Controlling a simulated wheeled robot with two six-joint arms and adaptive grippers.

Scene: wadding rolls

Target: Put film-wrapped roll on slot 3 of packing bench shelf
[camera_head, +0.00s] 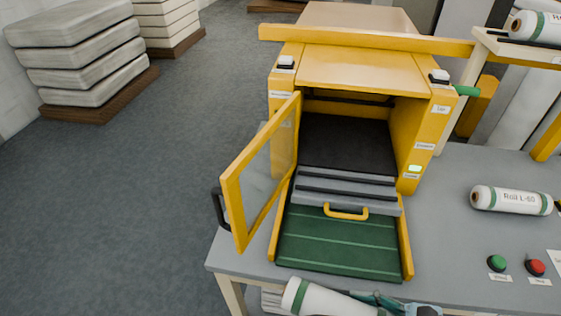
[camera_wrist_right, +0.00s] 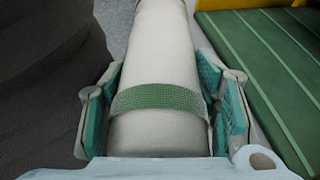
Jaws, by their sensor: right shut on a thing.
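A white roll with green bands (camera_head: 325,301) is in my right gripper (camera_head: 388,301) at the bottom edge of the head view. In the right wrist view the roll (camera_wrist_right: 160,45) lies lengthwise between the teal pads of my right gripper (camera_wrist_right: 165,100), close to a green band. The roll is in front of the bench's near edge, beside the green ribbed tray (camera_head: 340,243). I cannot tell whether it is wrapped in film. A pale shelf board at upper right (camera_head: 515,52) carries another roll (camera_head: 537,27); no slot numbers are readable. My left gripper is not in view.
A yellow machine (camera_head: 360,70) stands on the grey bench (camera_head: 450,240), its glazed door (camera_head: 262,165) swung open to the left. A labelled roll (camera_head: 511,200) lies on the bench at right, near green (camera_head: 497,262) and red (camera_head: 536,267) buttons. Stacked wadding (camera_head: 75,55) stands at back left.

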